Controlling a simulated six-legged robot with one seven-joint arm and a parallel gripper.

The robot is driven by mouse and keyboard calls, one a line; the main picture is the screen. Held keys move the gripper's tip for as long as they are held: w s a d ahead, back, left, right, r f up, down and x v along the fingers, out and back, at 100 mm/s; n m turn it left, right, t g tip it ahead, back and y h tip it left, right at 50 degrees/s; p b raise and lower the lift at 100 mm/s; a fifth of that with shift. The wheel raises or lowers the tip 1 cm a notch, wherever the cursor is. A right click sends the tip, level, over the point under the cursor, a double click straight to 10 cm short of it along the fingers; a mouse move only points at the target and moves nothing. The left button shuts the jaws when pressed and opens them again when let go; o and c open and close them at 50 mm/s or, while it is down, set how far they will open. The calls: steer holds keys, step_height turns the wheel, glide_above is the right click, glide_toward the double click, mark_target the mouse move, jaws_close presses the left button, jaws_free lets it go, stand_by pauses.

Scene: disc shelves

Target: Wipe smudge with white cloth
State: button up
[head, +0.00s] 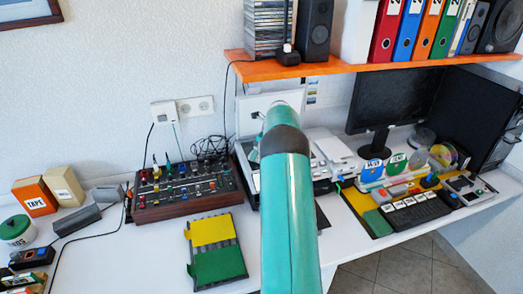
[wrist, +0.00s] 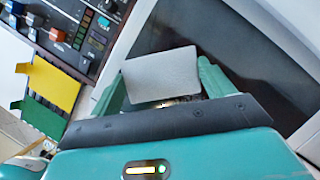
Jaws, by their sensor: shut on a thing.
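In the wrist view, my gripper (wrist: 162,82) is shut on a pale grey-white rectangular piece, which looks like the white cloth (wrist: 160,72). It sits between the two teal fingers. Beneath and beyond is a dark, glassy panel (wrist: 255,65) with a white border. I cannot tell whether the cloth touches it. I see no clear smudge; part of the panel is hidden by the cloth and gripper. In the head view, my arm covers the middle, and the gripper and cloth are hidden behind it.
A mixer (head: 183,190) stands left of my arm, with a yellow and green divider rack (head: 215,248) in front. A monitor (head: 390,95), a keyboard (head: 418,212) and disc holders are at the right. An orange shelf (head: 350,66) hangs above.

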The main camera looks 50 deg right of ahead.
steer(key=shift+s+d+f, duration=0.1)
steer(key=shift+s+d, duration=0.55)
steer(key=shift+d, duration=0.55)
steer(key=shift+s+d+r, duration=0.1)
steer(key=shift+s+d, duration=0.6)
steer(key=shift+d, duration=0.5)
steer(key=shift+s+d+f, duration=0.1)
steer(key=shift+s+d, duration=0.55)
steer(key=shift+d, duration=0.55)
steer(key=shift+w+a, duration=0.4)
steer(key=shift+a, duration=0.3)
steer(key=shift+w+a, duration=0.4)
steer(key=shift+a, duration=0.35)
steer(key=shift+w+a, duration=0.4)
steer(key=shift+a, duration=0.3)
steer(key=shift+w+a+f, duration=0.1)
steer(key=shift+w+a, duration=0.3)
steer(key=shift+a, duration=0.4)
steer(key=shift+w+a+f, duration=0.1)
steer(key=shift+w+a, duration=0.3)
steer(key=shift+a, duration=0.35)
steer(key=shift+d+r, duration=0.1)
steer(key=shift+r, duration=3.1)
steer(key=shift+r, duration=1.5)
